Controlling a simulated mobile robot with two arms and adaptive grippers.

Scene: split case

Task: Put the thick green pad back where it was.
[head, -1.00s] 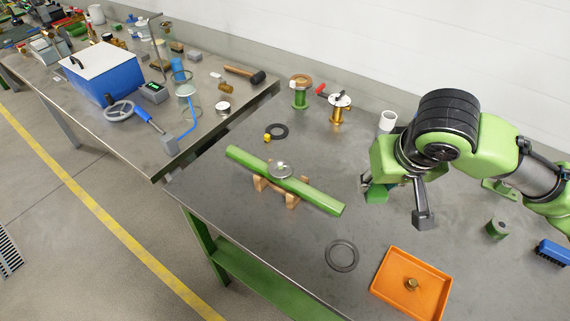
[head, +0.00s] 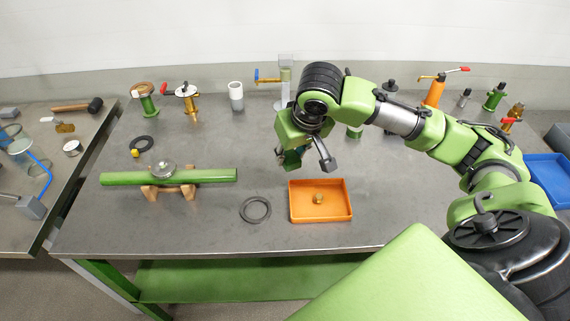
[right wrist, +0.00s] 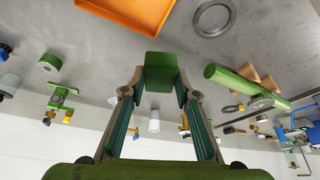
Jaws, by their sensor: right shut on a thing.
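The thick green pad (right wrist: 162,66) is a small green block between the fingertips of my right gripper (right wrist: 161,88), which is shut on it. In the head view my right gripper (head: 306,160) hangs over the grey bench behind the orange tray, and only a bit of the pad (head: 292,158) shows beside its fingers. The pad appears clear of the bench, but its height is hard to tell. No empty spot for the pad can be told for sure. My left gripper is not in view.
The orange tray (head: 292,214) holds a brass fitting (head: 319,197). A flat grey ring (head: 243,210) lies to its left. A green bar (head: 210,176) rests on wooden blocks (head: 150,193) with a round disc on top. A white cup (head: 236,96) and several valves stand at the back.

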